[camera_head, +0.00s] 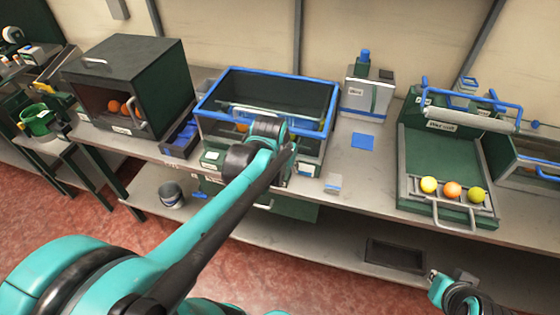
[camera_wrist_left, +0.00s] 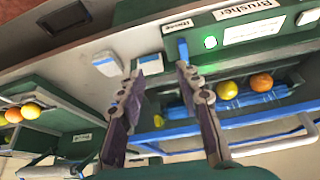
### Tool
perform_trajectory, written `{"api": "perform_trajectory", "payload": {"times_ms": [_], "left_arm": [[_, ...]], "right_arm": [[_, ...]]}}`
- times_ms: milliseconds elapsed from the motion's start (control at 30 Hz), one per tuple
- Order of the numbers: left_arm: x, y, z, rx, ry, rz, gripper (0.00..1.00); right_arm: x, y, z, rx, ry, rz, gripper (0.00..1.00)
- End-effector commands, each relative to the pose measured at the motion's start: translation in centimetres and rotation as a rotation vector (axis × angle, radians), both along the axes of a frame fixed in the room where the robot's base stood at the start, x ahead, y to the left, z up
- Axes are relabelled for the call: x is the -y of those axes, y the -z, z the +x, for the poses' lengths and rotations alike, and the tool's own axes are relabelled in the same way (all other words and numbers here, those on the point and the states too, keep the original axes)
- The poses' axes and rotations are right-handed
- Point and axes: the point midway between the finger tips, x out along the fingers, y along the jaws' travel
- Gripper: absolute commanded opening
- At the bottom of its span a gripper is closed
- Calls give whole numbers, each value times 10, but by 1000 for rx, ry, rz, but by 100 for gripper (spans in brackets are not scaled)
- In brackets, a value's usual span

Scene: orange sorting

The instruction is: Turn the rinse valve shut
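The rinse valve shows in the left wrist view as a short blue handle (camera_wrist_left: 183,49) on the front panel of the brusher, close to a small white label. My left gripper (camera_wrist_left: 162,72) is open, with a clear gap between its two fingers. The blue handle appears just beyond the tip of the right-hand finger; I cannot tell whether they touch. In the head view my left gripper (camera_head: 286,163) is at the front of the blue-rimmed washing tank (camera_head: 208,103), and my arm hides the valve. My right gripper (camera_head: 452,284) is low at the right, away from the tank; its fingers are unclear.
A green light (camera_wrist_left: 210,42) and a "Brusher" label (camera_wrist_left: 254,29) are beside the valve. Oranges lie in the tank. A green tray unit (camera_head: 432,165) with three fruits stands at the right. A dark box (camera_head: 150,66) with oranges stands at the left. A blue pad (camera_head: 363,141) lies between.

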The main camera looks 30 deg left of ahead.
Motion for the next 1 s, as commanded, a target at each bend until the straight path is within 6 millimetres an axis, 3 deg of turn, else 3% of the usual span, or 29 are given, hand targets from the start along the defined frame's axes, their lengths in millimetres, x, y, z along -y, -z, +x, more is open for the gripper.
{"api": "perform_trajectory", "payload": {"times_ms": [100,300,733,1000], "left_arm": [[-28,11,24,-32,-36,-7,34],[-49,25,40,-58,-61,-14,34],[-55,83,63,-59,-61,-14,34],[-57,98,69,-59,-61,-14,34]], "right_arm": [[0,-6,0,0,0,0,0],[0,-7,0,0,0,0,0],[0,20,0,0,0,0,0],[0,25,0,0,0,0,0]]}}
